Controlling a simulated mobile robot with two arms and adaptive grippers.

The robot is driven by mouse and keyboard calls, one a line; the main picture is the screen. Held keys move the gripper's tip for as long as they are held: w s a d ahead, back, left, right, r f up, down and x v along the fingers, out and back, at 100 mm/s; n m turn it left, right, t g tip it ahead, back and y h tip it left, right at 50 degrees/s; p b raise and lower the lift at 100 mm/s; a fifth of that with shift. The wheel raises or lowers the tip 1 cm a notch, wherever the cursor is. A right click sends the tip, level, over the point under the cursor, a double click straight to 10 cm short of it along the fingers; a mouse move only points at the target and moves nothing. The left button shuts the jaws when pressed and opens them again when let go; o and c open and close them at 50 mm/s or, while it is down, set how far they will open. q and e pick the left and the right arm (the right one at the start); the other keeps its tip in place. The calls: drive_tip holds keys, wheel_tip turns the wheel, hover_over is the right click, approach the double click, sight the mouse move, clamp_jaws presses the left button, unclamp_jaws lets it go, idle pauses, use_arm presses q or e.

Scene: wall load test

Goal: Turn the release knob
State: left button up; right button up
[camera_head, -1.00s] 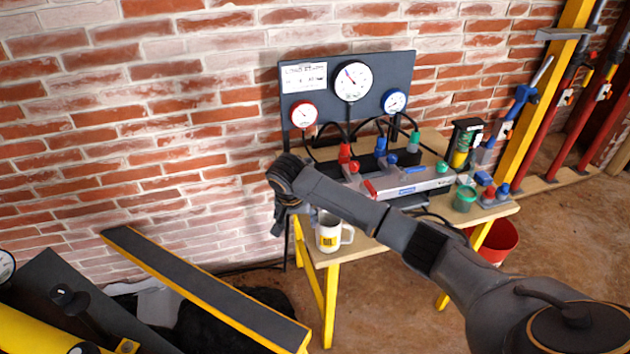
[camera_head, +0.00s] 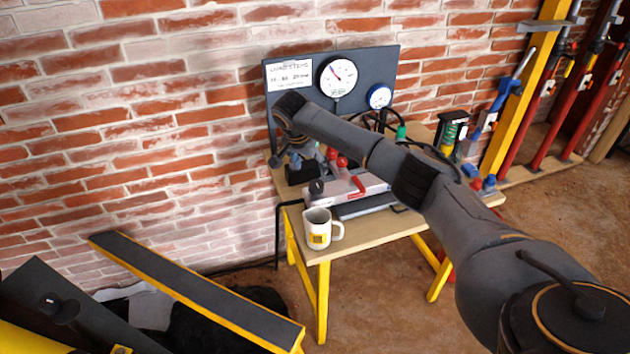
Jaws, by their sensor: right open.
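A grey valve block (camera_head: 360,192) lies on a small wooden bench (camera_head: 375,235) against the brick wall. A round dark knob (camera_head: 316,187) shows at its left end, with red knobs (camera_head: 338,160) behind and a red lever (camera_head: 358,184) on its front. I cannot tell for certain which is the release knob. My right gripper (camera_head: 302,160) points down over the left end of the block, just behind the dark knob, and is open. Its fingertips are partly lost against dark parts, so contact is unclear. My right arm hides much of the block. My left gripper is out of view.
A white mug (camera_head: 318,230) stands at the bench's front left, below the gripper. A dark gauge panel (camera_head: 285,75) with a large gauge (camera_head: 338,77) and a blue gauge (camera_head: 379,96) stands behind. A yellow-edged dark beam (camera_head: 195,288) crosses the lower left. Hoses run behind my arm.

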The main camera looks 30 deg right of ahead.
sight(316, 184)
drive_tip(key=x, duration=1)
drive_tip(key=shift+a, duration=0.1)
drive_tip(key=c, duration=1.1)
